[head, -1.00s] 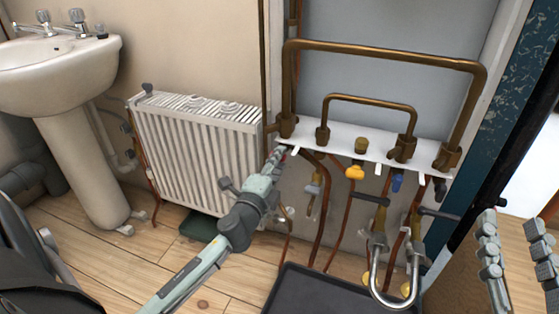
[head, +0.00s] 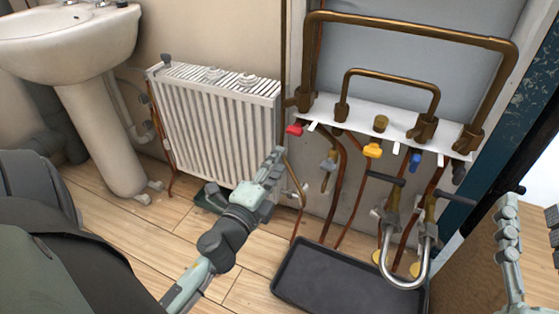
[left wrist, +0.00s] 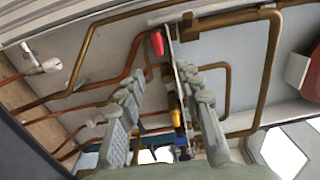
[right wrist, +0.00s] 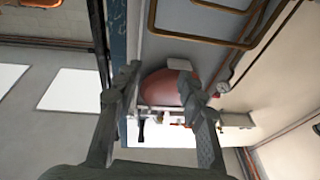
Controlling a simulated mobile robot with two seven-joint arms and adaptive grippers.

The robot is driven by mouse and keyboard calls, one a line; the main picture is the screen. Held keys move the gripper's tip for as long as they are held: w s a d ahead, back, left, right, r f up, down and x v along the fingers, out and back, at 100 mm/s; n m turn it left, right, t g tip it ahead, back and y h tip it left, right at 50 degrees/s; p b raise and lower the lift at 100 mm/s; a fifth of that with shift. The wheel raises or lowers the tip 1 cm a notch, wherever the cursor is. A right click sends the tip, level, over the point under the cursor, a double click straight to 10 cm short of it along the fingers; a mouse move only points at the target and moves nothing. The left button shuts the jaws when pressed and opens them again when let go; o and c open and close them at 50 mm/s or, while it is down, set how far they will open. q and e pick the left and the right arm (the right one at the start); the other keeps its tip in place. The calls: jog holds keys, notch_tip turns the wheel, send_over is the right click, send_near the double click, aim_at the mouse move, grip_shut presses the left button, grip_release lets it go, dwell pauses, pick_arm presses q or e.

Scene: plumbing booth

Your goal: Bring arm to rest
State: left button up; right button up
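My left gripper (head: 274,164) is in the head view in front of the radiator's right side, below and left of the red valve handle (head: 295,130). It touches nothing that I can see. In the left wrist view its two fingers (left wrist: 162,85) stand apart with nothing between them held, and the red handle (left wrist: 158,43) shows beyond them. My right gripper (head: 531,206) is at the right edge of the head view, partly cut off. In the right wrist view its fingers (right wrist: 162,76) are apart and empty.
A white manifold shelf (head: 350,115) carries brown pipes (head: 410,32), a yellow handle (head: 373,151) and a blue handle (head: 414,163). A chrome U-shaped pipe (head: 405,283) hangs above a black tray (head: 325,283). The radiator (head: 220,130) and sink (head: 70,45) stand left.

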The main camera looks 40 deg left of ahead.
pick_arm(q)
jog(key=s+a+f+n+g+y+p, duration=0.25)
jog(key=f+n+g+p, duration=0.35)
jog(key=n, duration=0.3)
pick_arm(e)
jog(key=w+d+f+g+h, duration=0.1)
jog(key=d+f+g+h, duration=0.2)
jog(key=f, duration=0.6)
jog(key=w+d+f+g+h, duration=0.1)
jog(key=d+f+g, duration=0.25)
jog(key=f, duration=0.45)
pick_arm(q)
jog(key=s+d+f+n+g+h+p, duration=0.4)
jog(key=s+d+f+g, duration=0.4)
jog(key=s, duration=0.4)
jog(key=shift+s+d+f+n+g+h+p, duration=0.3)
jog(key=shift+s+d+f+n+h+p, duration=0.2)
jog(key=shift+f, duration=0.2)
pick_arm(e)
jog(key=s+d+f+m+g+h, duration=0.2)
jog(key=s+d+f+g+h, duration=0.2)
jog(key=s+d+f+g, duration=0.6)
jog(key=s+d+f, duration=0.2)
jog(key=s+f, duration=0.1)
jog(key=f, duration=0.3)
jog(key=shift+d+h, duration=0.3)
pick_arm(q)
jog(key=shift+w, duration=0.1)
pick_arm(e)
jog(key=shift+c, duration=0.4)
